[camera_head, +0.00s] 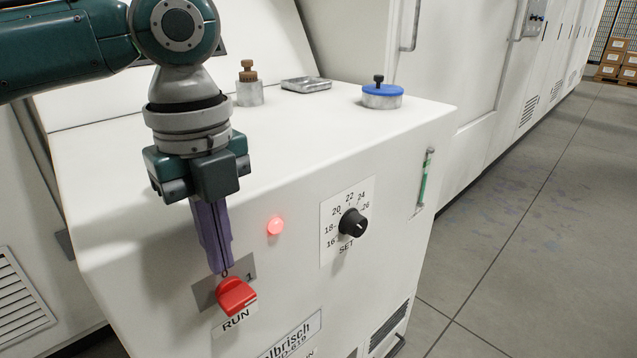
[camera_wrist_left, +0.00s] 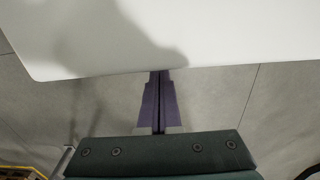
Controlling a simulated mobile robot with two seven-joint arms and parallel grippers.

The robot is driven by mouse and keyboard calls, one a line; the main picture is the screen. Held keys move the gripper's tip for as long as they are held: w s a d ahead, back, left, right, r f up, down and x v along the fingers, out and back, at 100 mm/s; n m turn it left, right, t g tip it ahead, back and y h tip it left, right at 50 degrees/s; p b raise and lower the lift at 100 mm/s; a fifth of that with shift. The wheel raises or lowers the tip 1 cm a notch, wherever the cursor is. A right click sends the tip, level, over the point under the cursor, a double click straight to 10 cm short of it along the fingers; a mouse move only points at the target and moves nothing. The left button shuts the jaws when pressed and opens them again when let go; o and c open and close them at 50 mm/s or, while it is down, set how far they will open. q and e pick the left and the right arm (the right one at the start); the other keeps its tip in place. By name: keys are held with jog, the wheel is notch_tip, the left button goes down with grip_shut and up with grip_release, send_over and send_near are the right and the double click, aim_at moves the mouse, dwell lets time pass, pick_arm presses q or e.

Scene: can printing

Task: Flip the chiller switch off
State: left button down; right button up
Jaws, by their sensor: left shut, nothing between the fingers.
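The red chiller switch (camera_head: 236,296) sits on a grey plate on the front of the white chiller cabinet (camera_head: 330,140), above a label reading RUN. A "1" shows on the plate at the switch's upper right. My left gripper (camera_head: 221,270) points down in front of the plate, its purple fingers shut and empty. Its tips are at the switch's upper edge; I cannot tell whether they touch it. In the left wrist view the shut fingers (camera_wrist_left: 158,102) reach to the white cabinet's edge, and the switch is hidden. My right gripper is not in view.
A red lamp (camera_head: 275,226) glows right of my gripper. A black SET dial (camera_head: 352,223) and a green sight tube (camera_head: 423,180) are further right. A blue-lidded cap (camera_head: 382,95), a brown-topped fitting (camera_head: 249,88) and a small tray (camera_head: 306,84) stand on top.

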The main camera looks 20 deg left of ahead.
aim_at(230, 302)
pick_arm(q)
notch_tip(230, 302, down, 6)
jog(key=shift+r+b, duration=0.25)
jog(key=shift+b, duration=0.3)
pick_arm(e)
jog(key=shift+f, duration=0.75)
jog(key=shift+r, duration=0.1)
pick_arm(q)
jog(key=shift+r, duration=0.1)
jog(key=shift+s+t, duration=0.15)
jog(key=shift+t, duration=0.15)
jog(key=shift+p, duration=0.3)
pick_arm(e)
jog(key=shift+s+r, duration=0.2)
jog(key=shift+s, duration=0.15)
pick_arm(q)
jog(key=shift+a+t, duration=0.1)
jog(key=shift+t, duration=0.2)
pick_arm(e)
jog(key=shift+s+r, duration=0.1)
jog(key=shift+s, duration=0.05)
